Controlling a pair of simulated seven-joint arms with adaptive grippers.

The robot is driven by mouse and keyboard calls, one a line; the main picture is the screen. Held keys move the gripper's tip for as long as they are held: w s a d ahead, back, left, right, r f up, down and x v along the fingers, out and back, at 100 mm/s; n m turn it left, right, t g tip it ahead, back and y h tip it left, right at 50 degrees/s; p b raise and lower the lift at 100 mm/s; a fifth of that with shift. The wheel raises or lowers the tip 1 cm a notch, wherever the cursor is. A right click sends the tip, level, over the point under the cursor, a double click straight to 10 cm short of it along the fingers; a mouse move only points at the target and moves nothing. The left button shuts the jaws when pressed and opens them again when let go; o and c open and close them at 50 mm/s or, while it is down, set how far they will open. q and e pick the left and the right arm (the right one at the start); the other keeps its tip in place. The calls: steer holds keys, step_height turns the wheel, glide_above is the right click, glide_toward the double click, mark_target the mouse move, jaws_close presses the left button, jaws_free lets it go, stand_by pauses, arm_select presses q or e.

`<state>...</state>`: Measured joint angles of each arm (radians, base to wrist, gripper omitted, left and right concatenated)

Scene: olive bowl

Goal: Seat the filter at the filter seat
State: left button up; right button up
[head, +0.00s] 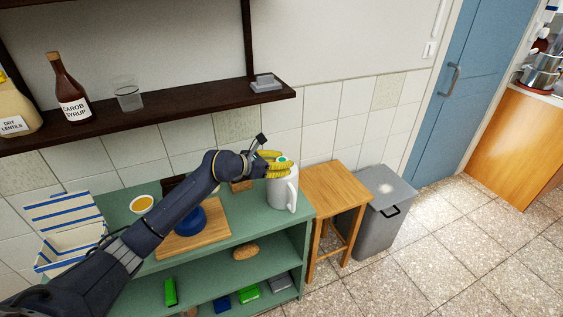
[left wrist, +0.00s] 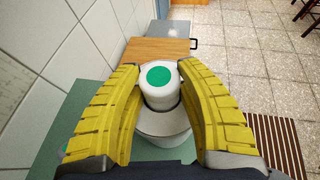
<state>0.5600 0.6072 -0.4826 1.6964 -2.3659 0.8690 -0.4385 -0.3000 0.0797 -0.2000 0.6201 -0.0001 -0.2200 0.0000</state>
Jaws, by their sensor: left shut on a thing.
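The filter (left wrist: 160,82) is a white cylinder with a green disc on top. My left gripper (left wrist: 161,74) is shut on it, one yellow finger on each side. In the head view the filter's green top (head: 282,159) shows just above my left gripper (head: 274,164). A light grey pitcher (head: 281,193) with a handle on its right stands at the right end of the green counter, directly below. Its round top (left wrist: 163,123) shows under the filter in the left wrist view. The filter seat is hidden, and I cannot tell whether the filter's lower end touches it. My right gripper is out of view.
A cutting board (head: 216,233) with a blue bowl (head: 190,219) lies left of the pitcher. A wooden stool (head: 335,188) and a grey bin (head: 384,212) stand to the right. A dark wall shelf (head: 180,110) hangs above the counter, and a tiled wall lies behind.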

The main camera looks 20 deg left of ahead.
arm_select(q)
steer(key=shift+f, duration=0.1)
steer(key=o, duration=1.3)
steer(key=v, duration=1.2)
